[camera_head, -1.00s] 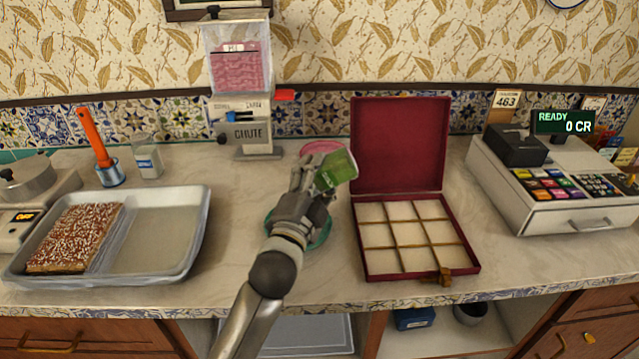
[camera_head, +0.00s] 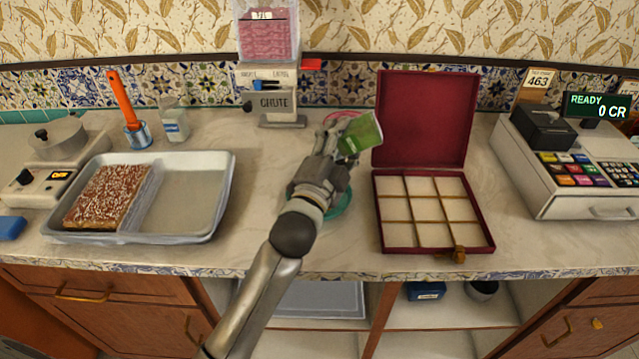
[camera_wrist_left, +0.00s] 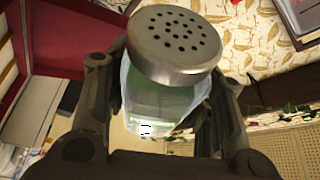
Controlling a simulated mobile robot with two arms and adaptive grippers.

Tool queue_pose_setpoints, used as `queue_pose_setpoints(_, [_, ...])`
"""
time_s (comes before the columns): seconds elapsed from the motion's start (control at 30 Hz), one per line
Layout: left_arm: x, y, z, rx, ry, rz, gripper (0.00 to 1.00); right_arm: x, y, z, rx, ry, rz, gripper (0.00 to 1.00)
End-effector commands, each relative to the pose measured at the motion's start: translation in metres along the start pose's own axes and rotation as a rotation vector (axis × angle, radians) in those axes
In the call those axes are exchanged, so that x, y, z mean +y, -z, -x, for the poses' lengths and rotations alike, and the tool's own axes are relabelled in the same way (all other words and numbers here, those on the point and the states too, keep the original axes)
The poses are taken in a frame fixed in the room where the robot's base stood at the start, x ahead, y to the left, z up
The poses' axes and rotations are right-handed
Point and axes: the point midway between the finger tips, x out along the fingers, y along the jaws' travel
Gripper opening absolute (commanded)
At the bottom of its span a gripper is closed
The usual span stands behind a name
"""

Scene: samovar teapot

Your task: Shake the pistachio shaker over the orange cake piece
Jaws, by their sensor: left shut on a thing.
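My left gripper (camera_head: 338,143) is shut on the pistachio shaker (camera_head: 361,136), a green jar held tilted above the counter. In the left wrist view, the shaker (camera_wrist_left: 160,100) sits between the fingers with its perforated metal lid (camera_wrist_left: 174,46) toward the camera. A teal plate (camera_head: 343,205) is partly hidden below the gripper. I cannot make out an orange cake piece; the hand and arm cover most of that plate. My right gripper is not in view.
An open red box (camera_head: 398,247) with empty compartments stands just right of the hand. A metal tray (camera_head: 222,195) with a sprinkled cake slab (camera_head: 108,197) lies left. A chute dispenser (camera_head: 277,104) and a pink plate (camera_head: 343,113) are behind. A cash register (camera_head: 560,190) is at right.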

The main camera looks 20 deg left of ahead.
Motion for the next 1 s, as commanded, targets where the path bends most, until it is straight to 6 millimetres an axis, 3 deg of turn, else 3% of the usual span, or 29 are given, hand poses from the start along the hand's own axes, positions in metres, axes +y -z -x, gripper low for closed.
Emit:
queue_pose_setpoints(0.07, [-0.007, 0.004, -0.001, 0.001, 0.001, 0.000, 0.18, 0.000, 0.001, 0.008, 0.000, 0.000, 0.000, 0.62])
queue_pose_setpoints(0.33, [0.018, -0.009, 0.004, 0.001, 0.002, -0.001, 0.18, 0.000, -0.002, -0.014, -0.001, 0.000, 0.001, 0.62])
queue_pose_setpoints(0.57, [0.015, -0.007, 0.003, 0.002, 0.002, -0.001, 0.18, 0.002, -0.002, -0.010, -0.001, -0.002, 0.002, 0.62])
queue_pose_setpoints(0.83, [-0.009, 0.004, -0.002, 0.001, 0.002, -0.001, 0.18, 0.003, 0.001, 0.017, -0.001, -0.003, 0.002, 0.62])
queue_pose_setpoints(1.0, [0.011, -0.005, 0.002, 0.000, -0.001, 0.000, 0.18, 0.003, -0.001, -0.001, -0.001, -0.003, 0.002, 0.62])
